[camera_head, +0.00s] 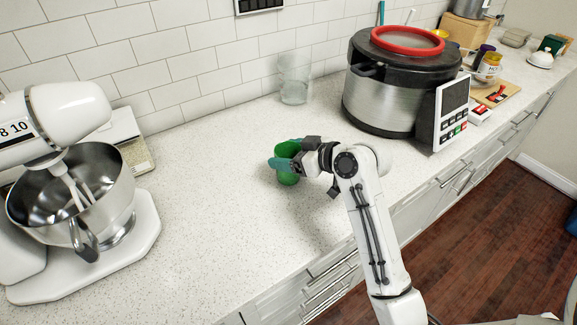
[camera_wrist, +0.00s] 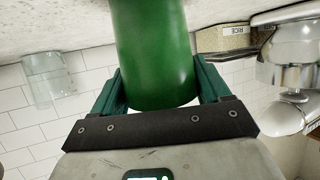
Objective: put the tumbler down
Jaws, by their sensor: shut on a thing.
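The green tumbler (camera_head: 288,178) is over the middle of the light speckled counter (camera_head: 215,215) in the head view. My gripper (camera_head: 285,156) is shut around its sides with teal fingers. In the wrist view the tumbler (camera_wrist: 155,45) stands between the two fingers of my gripper (camera_wrist: 158,78), and its far end runs out of the top of the picture. The tumbler looks about upright. I cannot tell whether its base touches the counter.
A clear glass (camera_head: 294,80) stands behind, near the tiled wall. A stand mixer (camera_head: 110,235) with a steel bowl is at left. A large cooker (camera_head: 385,100) with a red-rimmed lid is at right. The counter around the tumbler is clear.

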